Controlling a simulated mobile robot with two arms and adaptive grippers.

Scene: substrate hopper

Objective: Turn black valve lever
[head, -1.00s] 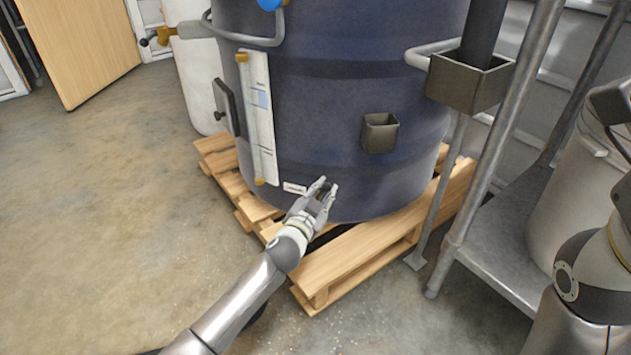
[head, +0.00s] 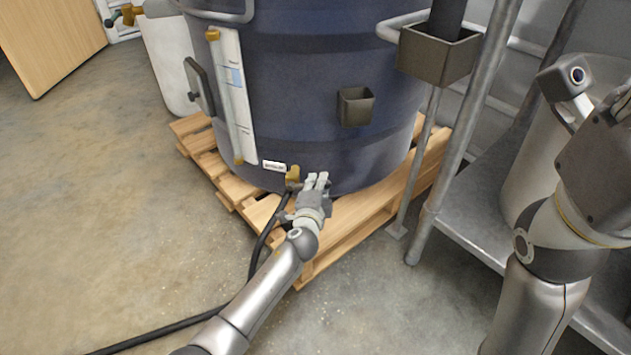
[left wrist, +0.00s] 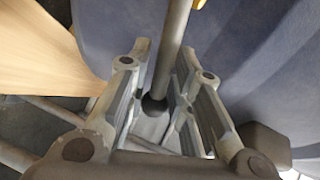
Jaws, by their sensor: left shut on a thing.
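A brass valve (head: 292,174) sits low on the front of the blue drum (head: 300,110), just below a small white label. A short dark lever (head: 293,186) shows at the valve, and a black hose (head: 262,240) runs down from there. My left gripper (head: 316,182) is at the drum's foot, just right of the valve. In the left wrist view, a grey bar (left wrist: 173,45) runs between the fingers of my left gripper (left wrist: 160,75), with a yellow piece at its top end. The gripper is shut on this bar, which looks like the lever. My right gripper's fingers are out of view.
The drum stands on a wooden pallet (head: 348,228). A square grey cup (head: 355,106) and a sight gauge (head: 234,95) are on its front. A metal stand post (head: 465,135) and a shelf (head: 482,225) are at right. The floor at left is open.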

